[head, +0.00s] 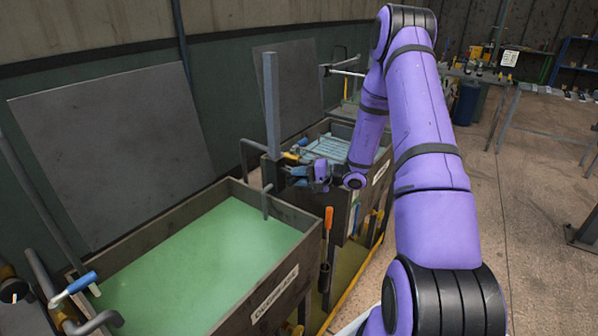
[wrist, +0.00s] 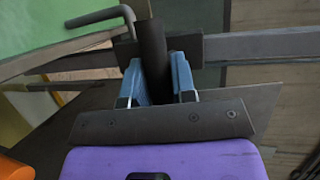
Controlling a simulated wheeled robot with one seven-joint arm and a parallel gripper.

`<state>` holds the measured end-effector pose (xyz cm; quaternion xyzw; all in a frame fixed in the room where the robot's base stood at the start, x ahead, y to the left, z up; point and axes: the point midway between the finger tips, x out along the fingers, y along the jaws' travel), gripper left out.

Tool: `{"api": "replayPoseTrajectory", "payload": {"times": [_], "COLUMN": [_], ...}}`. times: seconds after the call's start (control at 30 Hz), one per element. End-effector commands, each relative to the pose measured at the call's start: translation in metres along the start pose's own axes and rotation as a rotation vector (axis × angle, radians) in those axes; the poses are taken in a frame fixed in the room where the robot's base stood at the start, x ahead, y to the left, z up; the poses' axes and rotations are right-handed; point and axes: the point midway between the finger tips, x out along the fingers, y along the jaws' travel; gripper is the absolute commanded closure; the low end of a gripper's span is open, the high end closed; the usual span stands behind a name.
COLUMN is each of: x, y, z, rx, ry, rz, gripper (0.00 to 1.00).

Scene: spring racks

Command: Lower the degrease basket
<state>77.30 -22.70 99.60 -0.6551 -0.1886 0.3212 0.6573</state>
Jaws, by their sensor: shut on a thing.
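The degrease tank (head: 275,292) is a dark open box at the lower left of the head view, with a label on its front. It holds flat green liquid (head: 200,255). I cannot make out a basket in the liquid. My gripper (head: 295,172) is beyond the tank's far corner, between it and the second tank. In the wrist view my gripper (wrist: 158,68) has its blue fingers shut on a dark upright bar (wrist: 150,35). The bar's lower end is hidden behind the dark plate of my gripper. Whether the bar joins a basket cannot be told.
A second tank (head: 345,187) with pale blue contents stands behind. A tall grey post (head: 270,105) rises near my gripper. A blue-handled lever (head: 72,287) and an orange-handled tool (head: 328,235) are at the degrease tank's sides. Open floor (head: 540,200) lies right.

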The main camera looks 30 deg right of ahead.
Motion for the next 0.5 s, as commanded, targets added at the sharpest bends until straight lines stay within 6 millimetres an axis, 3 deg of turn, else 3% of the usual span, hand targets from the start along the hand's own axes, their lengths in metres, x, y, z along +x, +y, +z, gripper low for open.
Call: {"api": "replayPoseTrajectory", "payload": {"times": [0.03, 0.33, 0.37, 0.43, 0.5], "x": [-0.0011, -0.0015, -0.0015, -0.0013, -0.001], "y": [0.0071, 0.0098, 0.0099, 0.0093, 0.0083], "z": [0.0015, 0.0023, 0.0024, 0.0023, 0.0019], "rx": [0.009, 0.012, 0.012, 0.012, 0.01], "ry": [0.0, 0.0, -0.001, -0.001, -0.001], "rz": [0.014, 0.018, 0.018, 0.017, 0.015], "gripper": [1.0, 1.0, 0.69, 0.52, 0.52]}}
